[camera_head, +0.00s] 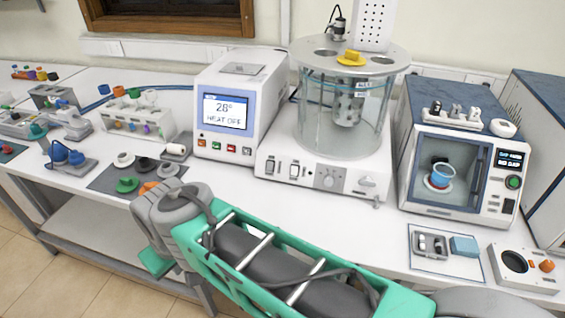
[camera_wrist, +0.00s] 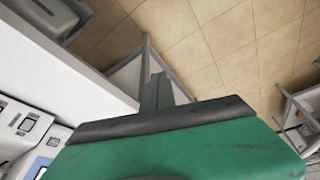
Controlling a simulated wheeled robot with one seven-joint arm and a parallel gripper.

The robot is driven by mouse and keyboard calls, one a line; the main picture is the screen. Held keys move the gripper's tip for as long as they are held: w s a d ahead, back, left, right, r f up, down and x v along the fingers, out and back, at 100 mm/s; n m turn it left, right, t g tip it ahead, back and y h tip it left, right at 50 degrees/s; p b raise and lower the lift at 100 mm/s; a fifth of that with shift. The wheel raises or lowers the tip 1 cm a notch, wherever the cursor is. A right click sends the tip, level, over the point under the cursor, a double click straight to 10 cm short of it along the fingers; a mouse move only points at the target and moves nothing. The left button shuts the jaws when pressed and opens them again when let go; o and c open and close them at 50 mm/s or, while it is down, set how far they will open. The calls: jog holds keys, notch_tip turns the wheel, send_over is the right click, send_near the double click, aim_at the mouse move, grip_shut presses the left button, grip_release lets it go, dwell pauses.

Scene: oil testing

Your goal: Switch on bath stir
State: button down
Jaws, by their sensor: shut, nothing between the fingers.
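The glass bath (camera_head: 345,110) stands on a white base (camera_head: 320,182) at the middle of the bench in the head view. The base's front has two rocker switches, left (camera_head: 269,166) and right (camera_head: 294,170), a round knob (camera_head: 328,178) and a small control (camera_head: 367,181) further right. Their labels and settings are too small to read. My gripper (camera_wrist: 157,92) is shut and empty in the wrist view, pointing toward the floor and bench legs. In the head view its green part (camera_head: 155,262) hangs at the bench's front edge, left of and apart from the bath base.
A white unit with a screen (camera_head: 225,112) reading "28°" and "HEAT OFF" stands left of the bath. A blue-topped oven (camera_head: 470,95) stands right. My arm crosses the foreground. Stoppers (camera_head: 127,184) lie on a grey mat. A small tray (camera_head: 440,272) lies at right.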

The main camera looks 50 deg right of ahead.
jog(key=w+d+r+m+g+h+b, duration=0.1)
jog(key=w+d+r+m+h+b, duration=0.25)
jog(key=d+m, duration=0.7)
jog(key=w+d+r+m+g+h+b, duration=0.15)
jog(key=w+d+r+m, duration=0.25)
jog(key=d+m, duration=0.7)
jog(key=s+d+r+m+g+h+b, duration=0.1)
jog(key=s+d+m+g, duration=0.1)
jog(key=s+d+m, duration=0.3)
jog(key=d+m, duration=0.4)
jog(key=d, duration=0.2)
jog(key=shift+d+r+g+b, duration=0.15)
jog(key=shift+r+g+b, duration=0.05)
jog(key=shift+g+b, duration=0.15)
jog(key=b, duration=0.5)
send_near(296, 171)
notch_tip(296, 171, down, 3)
jog(key=s, duration=0.2)
jog(key=shift+w+d+f+p, duration=0.25)
jog(key=shift+d+f, duration=0.1)
jog(key=shift+d, duration=0.25)
jog(key=shift+w+d+f+p, duration=0.1)
jog(key=shift+w+d+f, duration=0.2)
jog(key=shift+d, duration=0.3)
jog(key=shift+d+f, duration=0.1)
jog(key=shift+d, duration=0.1)
